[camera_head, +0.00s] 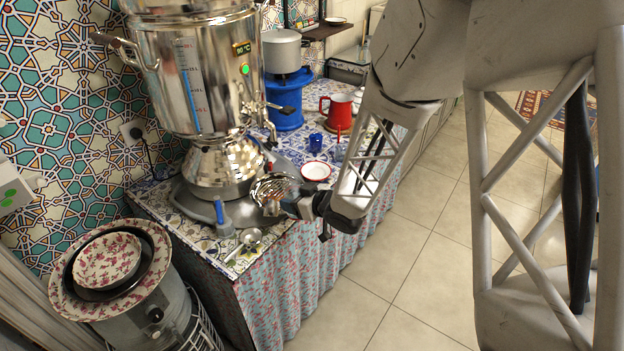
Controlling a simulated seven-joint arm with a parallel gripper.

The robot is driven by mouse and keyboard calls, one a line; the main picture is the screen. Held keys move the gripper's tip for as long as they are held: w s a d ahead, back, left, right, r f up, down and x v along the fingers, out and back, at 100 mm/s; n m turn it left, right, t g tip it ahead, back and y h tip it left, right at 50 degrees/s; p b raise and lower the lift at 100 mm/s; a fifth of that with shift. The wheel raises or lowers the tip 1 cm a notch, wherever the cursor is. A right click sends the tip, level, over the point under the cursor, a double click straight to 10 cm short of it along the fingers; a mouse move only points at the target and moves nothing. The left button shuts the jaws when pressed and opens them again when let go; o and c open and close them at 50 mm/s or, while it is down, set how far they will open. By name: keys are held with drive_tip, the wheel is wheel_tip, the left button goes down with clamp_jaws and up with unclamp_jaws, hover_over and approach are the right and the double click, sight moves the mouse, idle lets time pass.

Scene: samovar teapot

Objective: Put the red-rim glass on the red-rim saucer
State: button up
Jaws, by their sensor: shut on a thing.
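The red-rim saucer (316,171) lies on the patterned counter, white with a red edge, and looks empty. My gripper (281,204) is at the front edge of the counter, left of and nearer than the saucer, below the samovar's tap. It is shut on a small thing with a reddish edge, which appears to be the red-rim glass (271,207). My fingers hide most of it, so its tilt and contents cannot be told.
The large samovar (195,75) stands left of my gripper, with a round perforated metal piece (272,186) close behind the gripper. A blue cup (315,142), a red mug (338,111) and a blue burner (287,100) stand farther back. A metal spoon (248,238) lies in front.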

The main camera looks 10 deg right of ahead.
drive_tip(key=w+d+f+n+g+y, duration=0.3)
drive_tip(key=w+d+f+n+g, duration=0.1)
drive_tip(key=w+d, duration=0.6)
drive_tip(key=w, duration=0.2)
drive_tip(key=shift+w+d+f, duration=0.25)
drive_tip(key=shift+w+d, duration=0.15)
hover_over(316, 173)
drive_tip(key=f, duration=0.1)
drive_tip(key=shift+f, duration=0.2)
idle(0.6)
drive_tip(key=shift+f, duration=0.1)
drive_tip(key=shift+s+f, duration=0.1)
drive_tip(key=shift+f, duration=1.6)
drive_tip(key=shift+f, duration=0.1)
